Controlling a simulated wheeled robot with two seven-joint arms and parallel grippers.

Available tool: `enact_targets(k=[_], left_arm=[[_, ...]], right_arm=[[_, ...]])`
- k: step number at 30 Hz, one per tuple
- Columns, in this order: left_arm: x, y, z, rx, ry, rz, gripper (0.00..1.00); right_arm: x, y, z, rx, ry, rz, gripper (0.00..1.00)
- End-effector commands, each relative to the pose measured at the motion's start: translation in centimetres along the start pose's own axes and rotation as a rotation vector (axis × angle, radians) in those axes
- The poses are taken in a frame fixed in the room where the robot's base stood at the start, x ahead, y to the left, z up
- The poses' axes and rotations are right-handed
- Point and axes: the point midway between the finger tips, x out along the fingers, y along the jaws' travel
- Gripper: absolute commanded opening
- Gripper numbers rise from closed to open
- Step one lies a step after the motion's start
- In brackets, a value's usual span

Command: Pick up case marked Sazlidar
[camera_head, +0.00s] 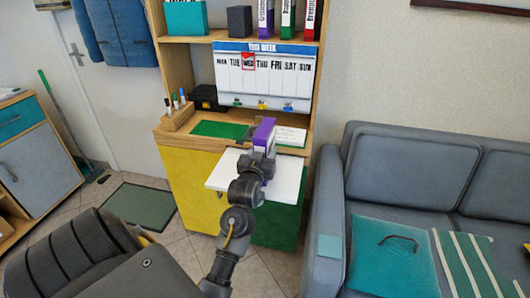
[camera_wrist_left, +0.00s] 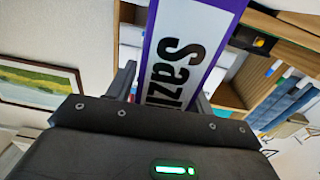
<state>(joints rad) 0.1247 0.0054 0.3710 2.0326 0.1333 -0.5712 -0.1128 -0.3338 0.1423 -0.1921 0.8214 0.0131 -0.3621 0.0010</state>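The case marked Sazlidar (camera_wrist_left: 188,40) is purple with a white label and black letters, of which "Saz" and part of an "l" show in the left wrist view. In the head view the purple case (camera_head: 264,131) stands above the white pull-out board (camera_head: 224,178) at the front of the desk. My left gripper (camera_head: 261,152) is at the lower part of the case. In the left wrist view the fingers of my left gripper (camera_wrist_left: 166,95) are close against both sides of the case, which hides part of what is behind. My right gripper is not in view.
A wooden shelf unit (camera_head: 160,20) holds several binders on top, a weekly calendar (camera_head: 265,78) and a pen holder (camera_head: 178,116). A green mat (camera_head: 220,129) and a paper (camera_head: 291,136) lie on the desktop. A grey sofa (camera_head: 415,165) stands right.

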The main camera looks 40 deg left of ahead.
Motion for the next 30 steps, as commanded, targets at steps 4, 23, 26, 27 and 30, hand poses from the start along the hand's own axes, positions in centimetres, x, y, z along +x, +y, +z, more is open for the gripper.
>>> enact_targets(k=[4,23,26,27,30], left_arm=[[0.0,0.0,0.0,0.000,0.000,0.000,0.32],[0.0,0.0,-1.3,-0.001,0.004,0.000,0.06],[0.0,0.0,-2.8,-0.001,0.007,0.000,0.06],[0.0,0.0,-3.5,-0.001,0.007,0.000,0.06],[-0.8,-1.6,-5.4,0.004,0.008,-0.003,0.06]], right_arm=[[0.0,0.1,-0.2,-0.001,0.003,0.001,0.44],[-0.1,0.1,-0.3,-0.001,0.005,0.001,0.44],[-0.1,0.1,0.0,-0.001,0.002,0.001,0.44],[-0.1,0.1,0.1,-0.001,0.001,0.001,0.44],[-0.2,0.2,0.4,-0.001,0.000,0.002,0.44]])
